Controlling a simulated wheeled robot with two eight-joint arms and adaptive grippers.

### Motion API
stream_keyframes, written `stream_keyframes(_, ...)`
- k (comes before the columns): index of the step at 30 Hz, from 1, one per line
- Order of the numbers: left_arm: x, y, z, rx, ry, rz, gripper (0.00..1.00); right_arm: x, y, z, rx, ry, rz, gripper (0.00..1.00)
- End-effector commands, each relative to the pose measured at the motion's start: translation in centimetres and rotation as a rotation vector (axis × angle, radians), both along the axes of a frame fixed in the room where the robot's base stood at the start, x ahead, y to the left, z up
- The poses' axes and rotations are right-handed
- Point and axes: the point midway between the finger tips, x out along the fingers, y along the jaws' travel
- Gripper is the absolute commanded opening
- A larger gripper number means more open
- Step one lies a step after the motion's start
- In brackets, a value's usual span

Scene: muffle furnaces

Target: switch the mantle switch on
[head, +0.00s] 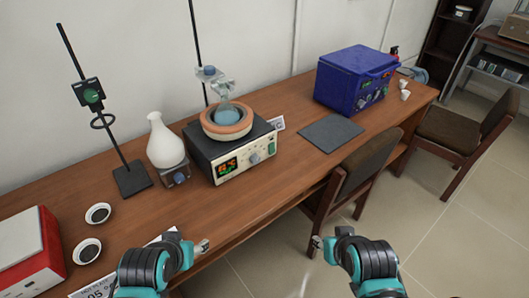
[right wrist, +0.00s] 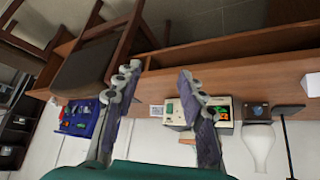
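The heating mantle (head: 232,160) is a grey-and-cream box on the bench, with a lit display, a knob and a green switch (head: 271,147) at the right end of its front panel. An orange ring on top holds a flask of blue liquid (head: 228,114). The mantle also shows upside down in the right wrist view (right wrist: 205,104), partly behind a finger. I cannot tell the switch's position. My left gripper (head: 203,246) is low in front of the bench, its opening unclear. My right gripper (head: 317,242) is in front of the bench, away from the mantle; its fingers (right wrist: 157,75) are apart and empty.
A white flask (head: 164,141) on a small stirrer stands left of the mantle. Right of it are a grey mat (head: 331,133) and a blue furnace (head: 356,80). A chair (head: 354,178) stands at the bench's front edge, near my right gripper.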

Motion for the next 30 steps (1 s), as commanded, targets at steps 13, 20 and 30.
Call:
stream_keyframes(13, 0.0, 0.0, 0.0, 0.0, 0.0, 0.0, 0.56, 0.0, 0.0, 0.0, 0.0, 0.0, 0.0, 0.4)
stream_keyframes(20, 0.0, 0.0, 0.0, 0.0, 0.0, 0.0, 0.56, 0.0, 0.0, 0.0, 0.0, 0.0, 0.0, 0.0)
stream_keyframes(30, 0.0, 0.0, 0.0, 0.0, 0.0, 0.0, 0.56, 0.0, 0.0, 0.0, 0.0, 0.0, 0.0, 0.0)
